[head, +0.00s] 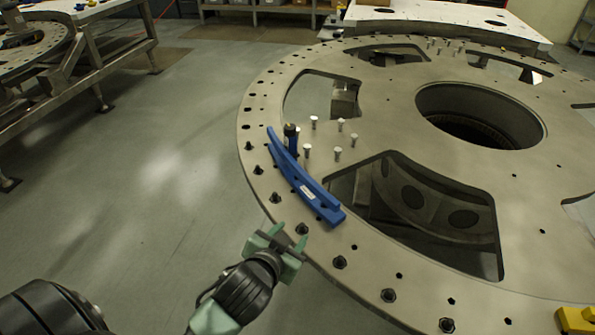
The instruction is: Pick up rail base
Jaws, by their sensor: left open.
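The blue curved piece, which I take to be the rail base (302,181), lies on the round metal turret plate (262,108) along its left rim. A small pale label shows near its lower end. My left gripper (279,232) is open and empty, just off the plate's near-left edge. It is below and left of the rail base's lower end, apart from it in the picture. My right gripper is not in view.
A dark blue upright tool (291,138) stands beside the rail base. Several silver pins (337,153) stand just right of it. Dark bolts line the plate's rim. The plate has large cutouts and a round central hole. A yellow part (576,320) sits at lower right.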

